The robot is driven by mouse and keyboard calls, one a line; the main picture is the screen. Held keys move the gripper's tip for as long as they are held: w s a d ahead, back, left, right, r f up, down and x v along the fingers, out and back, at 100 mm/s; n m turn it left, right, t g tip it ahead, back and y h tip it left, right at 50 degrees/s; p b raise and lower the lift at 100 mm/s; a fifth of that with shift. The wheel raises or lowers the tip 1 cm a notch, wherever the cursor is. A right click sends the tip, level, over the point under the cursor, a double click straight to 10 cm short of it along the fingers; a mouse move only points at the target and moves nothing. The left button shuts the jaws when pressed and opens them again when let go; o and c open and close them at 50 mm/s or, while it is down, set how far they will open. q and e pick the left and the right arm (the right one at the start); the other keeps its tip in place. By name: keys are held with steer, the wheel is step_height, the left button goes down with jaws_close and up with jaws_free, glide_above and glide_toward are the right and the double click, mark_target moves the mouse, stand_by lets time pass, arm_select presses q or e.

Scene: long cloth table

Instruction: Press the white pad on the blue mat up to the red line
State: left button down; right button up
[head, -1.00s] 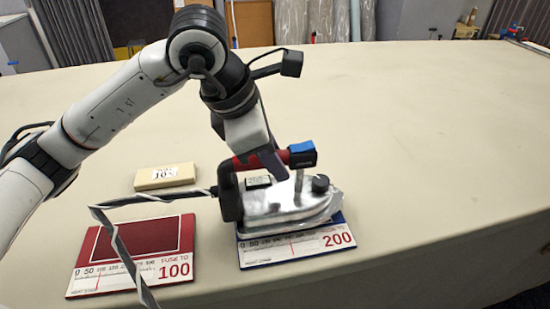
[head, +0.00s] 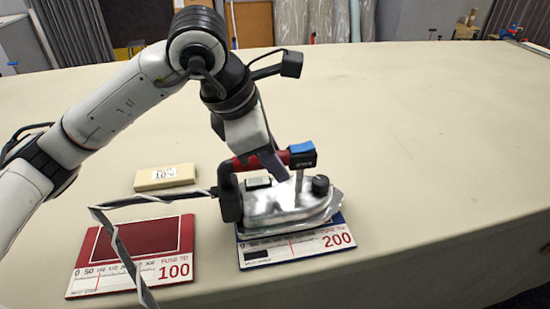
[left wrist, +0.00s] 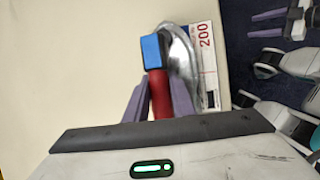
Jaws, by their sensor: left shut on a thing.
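My left gripper (head: 268,168) is shut on the red handle of a silver iron (head: 290,206). The handle and its blue end also show between the purple fingers (left wrist: 160,101) in the left wrist view. The iron stands flat over the blue mat (head: 330,250), marked 200, and hides its middle. The white pad is hidden under the iron. On the mat's front strip, a short dark bar (head: 256,254) ends left of the thin red line (head: 291,248). My right gripper (left wrist: 262,23) shows open and empty at the left wrist view's upper right.
A red mat (head: 180,272) marked 100 lies left of the blue mat. The iron's striped cord (head: 125,252) crosses it. A cream block (head: 165,176) with a label lies behind the red mat. The cloth table (head: 430,140) is clear to the right and behind.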

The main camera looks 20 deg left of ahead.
arm_select(q)
steer(key=shift+s, duration=0.1)
stand_by(0.4)
steer(key=shift+r+p, duration=2.1)
steer(key=shift+r, duration=1.5)
steer(key=shift+w, duration=0.2)
step_height(320, 180, up, 2)
steer(key=shift+r+p, duration=0.2)
steer(key=shift+p, duration=0.6)
steer(key=shift+r, duration=1.8)
steer(key=shift+s, duration=0.15)
